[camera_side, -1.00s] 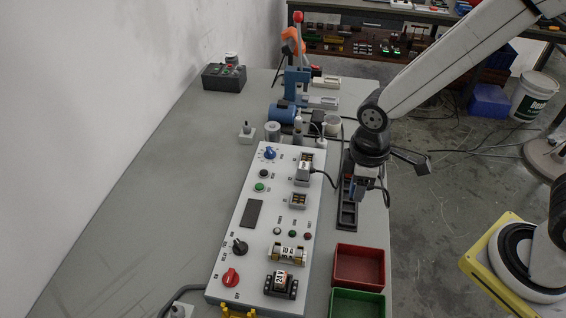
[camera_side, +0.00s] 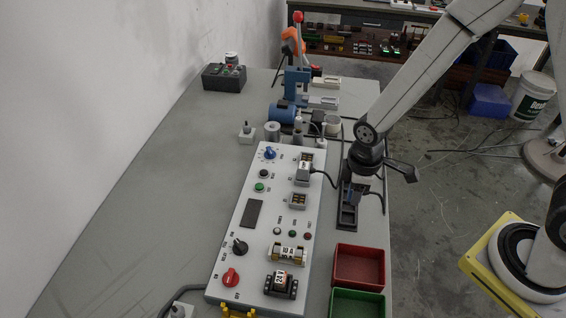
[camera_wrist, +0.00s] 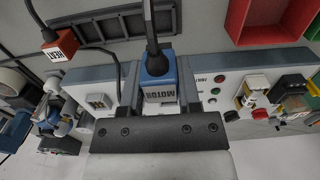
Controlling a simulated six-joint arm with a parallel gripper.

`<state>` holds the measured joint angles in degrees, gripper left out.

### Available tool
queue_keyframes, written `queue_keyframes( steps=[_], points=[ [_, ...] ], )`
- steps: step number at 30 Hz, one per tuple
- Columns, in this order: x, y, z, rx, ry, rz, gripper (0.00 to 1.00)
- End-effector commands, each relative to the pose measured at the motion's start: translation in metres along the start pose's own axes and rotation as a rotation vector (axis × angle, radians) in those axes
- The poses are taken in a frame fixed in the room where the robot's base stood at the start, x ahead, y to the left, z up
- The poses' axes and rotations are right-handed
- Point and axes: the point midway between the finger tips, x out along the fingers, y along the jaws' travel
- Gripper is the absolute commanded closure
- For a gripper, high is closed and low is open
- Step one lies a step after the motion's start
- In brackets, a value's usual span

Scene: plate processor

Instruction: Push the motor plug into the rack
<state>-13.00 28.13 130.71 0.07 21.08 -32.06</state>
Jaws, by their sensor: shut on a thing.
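The motor plug (camera_wrist: 158,86) is a blue and white block with a "MOTOR" label and a thick black cable leaving its top edge in the wrist view. My gripper (camera_wrist: 162,98) is shut on it. The rack (camera_wrist: 118,22) is a long dark tray with recessed slots at the top of the wrist view. In the side view the rack (camera_side: 347,217) lies right of the control panel, and my gripper (camera_side: 357,188) is over it, hiding its middle and the plug. I cannot tell whether plug and rack touch.
A plug labelled "HEAT" (camera_wrist: 60,46) is at the rack's left end in the wrist view. The control panel (camera_side: 254,213) has knobs, buttons and a cabled plug (camera_side: 304,168). A red bin (camera_side: 358,265) and a green bin (camera_side: 357,303) stand in front of the rack.

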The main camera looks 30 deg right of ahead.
Motion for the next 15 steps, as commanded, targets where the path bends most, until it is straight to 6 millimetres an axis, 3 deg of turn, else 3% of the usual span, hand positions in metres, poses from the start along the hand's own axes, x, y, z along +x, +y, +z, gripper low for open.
queue_keyframes(
  steps=[15],
  points=[
    [0.031, 0.000, 0.000, 0.000, -0.002, -0.001, 1.00]
  ],
)
